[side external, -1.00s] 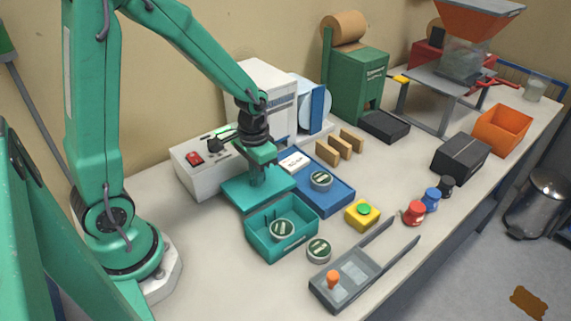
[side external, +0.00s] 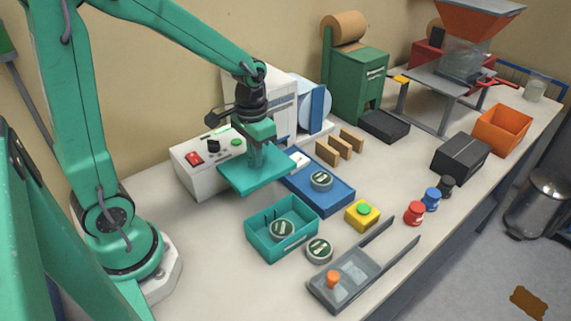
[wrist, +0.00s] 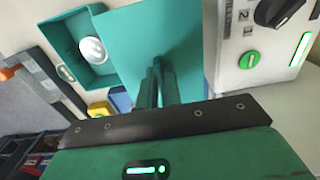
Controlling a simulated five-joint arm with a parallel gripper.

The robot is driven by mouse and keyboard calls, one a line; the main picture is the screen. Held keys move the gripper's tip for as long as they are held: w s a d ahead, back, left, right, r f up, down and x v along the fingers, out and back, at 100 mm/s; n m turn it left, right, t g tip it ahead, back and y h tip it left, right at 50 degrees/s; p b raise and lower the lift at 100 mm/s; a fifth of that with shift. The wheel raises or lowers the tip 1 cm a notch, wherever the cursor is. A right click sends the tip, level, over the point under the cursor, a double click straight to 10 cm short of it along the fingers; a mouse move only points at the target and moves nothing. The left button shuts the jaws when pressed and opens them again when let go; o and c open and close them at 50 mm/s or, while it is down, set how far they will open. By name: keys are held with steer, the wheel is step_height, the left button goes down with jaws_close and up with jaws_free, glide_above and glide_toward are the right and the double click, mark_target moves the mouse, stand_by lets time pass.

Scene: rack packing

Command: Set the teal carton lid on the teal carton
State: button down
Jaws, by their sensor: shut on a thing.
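The teal carton lid (side external: 243,176) is a flat teal plate held in the air. My gripper (side external: 256,160) is shut on it near its middle. In the wrist view the lid (wrist: 135,45) spreads out beyond my fingers (wrist: 160,90). The teal carton (side external: 265,240) stands open on the bench, in front of and below the lid in the side view.
A white machine (side external: 205,165) with knobs stands behind the lid. A blue tray (side external: 335,200) with a tin is right of the carton. Another tin (side external: 319,250), a yellow button box (side external: 363,214) and a grey tray (side external: 345,280) are nearby. Bench left of the carton is clear.

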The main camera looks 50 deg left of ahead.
steer(key=shift+d, duration=0.15)
steer(key=shift+d+r, duration=0.2)
steer(key=shift+d, duration=0.35)
steer(key=s+d+r, duration=0.3)
steer(key=s+d, duration=0.2)
steer(key=d, duration=0.4)
steer(key=s+d+r, duration=0.3)
steer(key=s+d, duration=0.3)
steer(key=d, duration=0.4)
steer(key=shift+s, duration=0.2)
steer(key=shift+w+a+f, duration=1.25)
steer(key=shift+w+f, duration=0.25)
steer(key=shift+f, duration=0.3)
steer(key=shift+w+a+f, duration=1.3)
steer(key=shift+w+f, duration=0.15)
steer(key=shift+f, duration=0.4)
steer(key=shift+w+a+f, duration=1.25)
steer(key=shift+w+f, duration=0.25)
steer(key=shift+f, duration=0.3)
steer(key=shift+f, duration=0.4)
